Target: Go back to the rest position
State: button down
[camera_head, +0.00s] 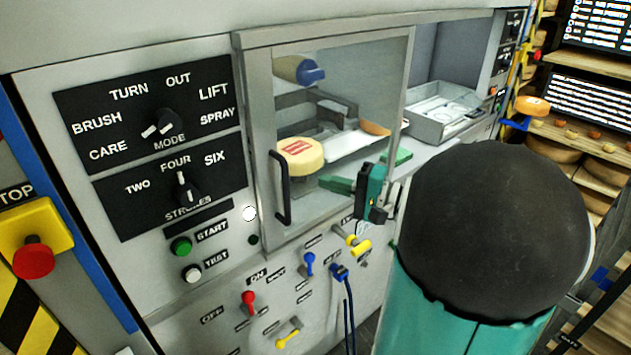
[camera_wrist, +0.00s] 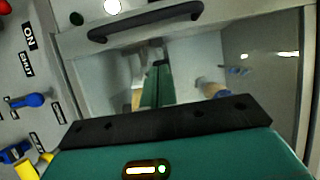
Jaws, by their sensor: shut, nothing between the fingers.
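My gripper (camera_head: 328,184) is teal and shut, with nothing between its fingers. In the head view it is in front of the lower right part of the machine's glass door (camera_head: 345,85), pointing left. In the wrist view the shut green fingers (camera_wrist: 157,85) point toward the glass, below the black door handle (camera_wrist: 145,22). The handle also shows in the head view (camera_head: 283,188). I cannot tell whether the fingers touch the door. A cheese wheel (camera_head: 300,152) with a red label is behind the glass.
The panel has a mode dial (camera_head: 160,125), a strokes dial (camera_head: 187,190), a green start button (camera_head: 181,246) and several coloured levers below. A red stop button (camera_head: 33,258) is at the left. A metal tray (camera_head: 440,112) is right of the door. Shelves with cheeses stand at the far right.

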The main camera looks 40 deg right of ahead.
jog(key=v, duration=0.6)
jog(key=shift+s, duration=0.15)
jog(key=s+a+f+n+g+h, duration=0.1)
jog(key=s+a+n+g+h, duration=0.1)
jog(key=a, duration=0.6)
jog(key=s+a+f+n+g+h, duration=0.2)
jog(key=a+n+g+h, duration=0.2)
jog(key=a+n, duration=0.2)
jog(key=s+a+f+n+g+h, duration=0.1)
jog(key=s+a+n+g+h, duration=0.1)
jog(key=a, duration=0.8)
jog(key=shift+s+a+f+n+g+h, duration=0.3)
jog(key=shift+n+g+h, duration=0.3)
jog(key=shift+n+g, duration=0.3)
